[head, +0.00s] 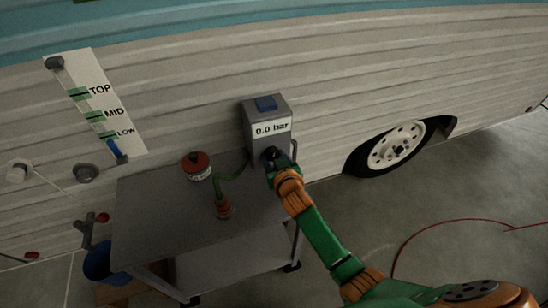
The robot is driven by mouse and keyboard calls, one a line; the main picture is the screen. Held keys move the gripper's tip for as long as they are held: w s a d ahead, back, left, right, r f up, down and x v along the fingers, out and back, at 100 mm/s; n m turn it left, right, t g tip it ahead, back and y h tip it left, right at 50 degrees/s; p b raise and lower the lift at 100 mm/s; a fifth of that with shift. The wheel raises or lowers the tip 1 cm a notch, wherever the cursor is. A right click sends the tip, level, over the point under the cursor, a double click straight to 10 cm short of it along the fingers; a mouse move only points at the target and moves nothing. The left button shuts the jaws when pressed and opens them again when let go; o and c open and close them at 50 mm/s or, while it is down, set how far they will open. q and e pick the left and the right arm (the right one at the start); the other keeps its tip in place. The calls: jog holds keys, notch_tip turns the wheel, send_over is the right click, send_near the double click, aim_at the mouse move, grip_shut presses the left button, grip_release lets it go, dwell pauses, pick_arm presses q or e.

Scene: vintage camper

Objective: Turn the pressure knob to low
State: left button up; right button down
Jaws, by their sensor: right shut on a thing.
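A grey pump box (262,112) with a blue top piece stands at the back right of the cart, and its display (272,128) reads 0.0 bar. My right gripper (272,155) is against the front of the box, just below the display. It is shut on the pressure knob there, which the dark fingers hide almost fully, so the knob's setting cannot be read. My right arm reaches up to it from the lower right. My left gripper is not in view.
The grey cart (150,215) carries a red-topped round container (196,165) and a green hose (232,174) ending in an orange-brown fitting (223,208). A TOP/MID/LOW gauge panel (105,95) is on the camper wall. A blue bucket (98,262) sits left; a red hose (430,228) lies right.

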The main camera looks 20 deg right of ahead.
jog(key=shift+a+f+n, duration=0.1)
jog(key=shift+n, duration=0.2)
jog(key=shift+n+h, duration=0.3)
jog(key=shift+c, duration=1.5)
grip_release()
